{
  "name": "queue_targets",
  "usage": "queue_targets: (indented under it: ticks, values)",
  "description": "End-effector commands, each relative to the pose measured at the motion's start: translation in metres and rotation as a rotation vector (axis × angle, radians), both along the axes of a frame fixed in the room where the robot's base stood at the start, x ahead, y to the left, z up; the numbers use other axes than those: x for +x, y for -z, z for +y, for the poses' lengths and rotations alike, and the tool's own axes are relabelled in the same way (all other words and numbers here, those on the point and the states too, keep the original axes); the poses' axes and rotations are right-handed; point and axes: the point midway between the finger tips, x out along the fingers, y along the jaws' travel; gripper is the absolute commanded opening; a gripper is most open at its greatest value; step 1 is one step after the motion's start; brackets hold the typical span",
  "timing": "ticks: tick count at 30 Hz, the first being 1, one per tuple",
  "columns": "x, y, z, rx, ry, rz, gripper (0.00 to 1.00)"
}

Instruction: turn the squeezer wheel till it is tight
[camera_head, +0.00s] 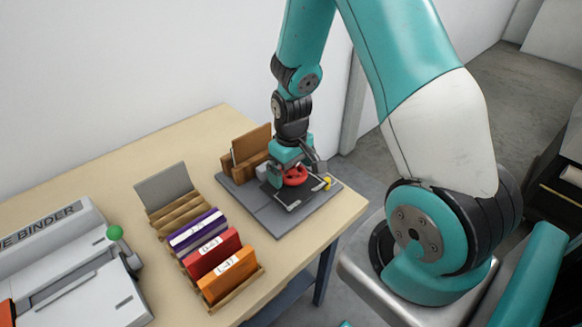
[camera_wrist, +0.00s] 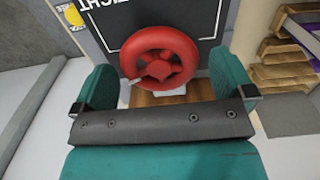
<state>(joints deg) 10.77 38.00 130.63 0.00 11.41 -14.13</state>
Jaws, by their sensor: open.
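The squeezer wheel is a red handwheel (camera_head: 294,175) with spokes, on the grey base plate (camera_head: 325,203) at the table's right end. In the wrist view the red wheel (camera_wrist: 160,58) lies just beyond my gripper, centred between the two teal fingers. My gripper (camera_wrist: 163,82) is open, with one finger on each side of the wheel and nothing held. In the head view my gripper (camera_head: 291,165) hangs right over the wheel and hides part of it. I cannot tell whether the fingers touch the rim.
A wooden rack (camera_head: 165,217) with a purple, a red and an orange book stands left of the plate. A binder machine (camera_head: 62,262) with a green knob fills the table's left. Brown boards (camera_head: 250,145) stand behind the wheel.

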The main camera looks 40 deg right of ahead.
Motion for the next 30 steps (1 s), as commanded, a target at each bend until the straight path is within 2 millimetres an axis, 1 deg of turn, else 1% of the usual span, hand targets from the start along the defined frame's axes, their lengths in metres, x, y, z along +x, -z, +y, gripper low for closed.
queue_targets:
  ticks: [6, 7, 8, 9, 11, 12, 13, 30]
  values:
    - [0.0003, 0.0004, 0.0, 0.0, 0.0, -0.001, 1.0]
    - [0.0003, 0.0003, 0.0, 0.0, 0.0, -0.001, 0.98]
    - [0.0003, 0.0003, 0.0, 0.0, 0.0, -0.001, 0.91]
    - [0.0003, 0.0003, 0.0, 0.0, 0.0, -0.001, 0.82]
    - [0.0003, 0.0002, 0.0, 0.0, 0.0, -0.001, 0.68]
    - [0.0003, 0.0002, 0.0, 0.0, 0.0, -0.001, 0.59]
    - [0.0003, 0.0002, 0.0, 0.0, 0.0, -0.001, 0.55]
    - [0.0004, -0.0002, -0.0002, 0.0, 0.0, -0.001, 0.55]
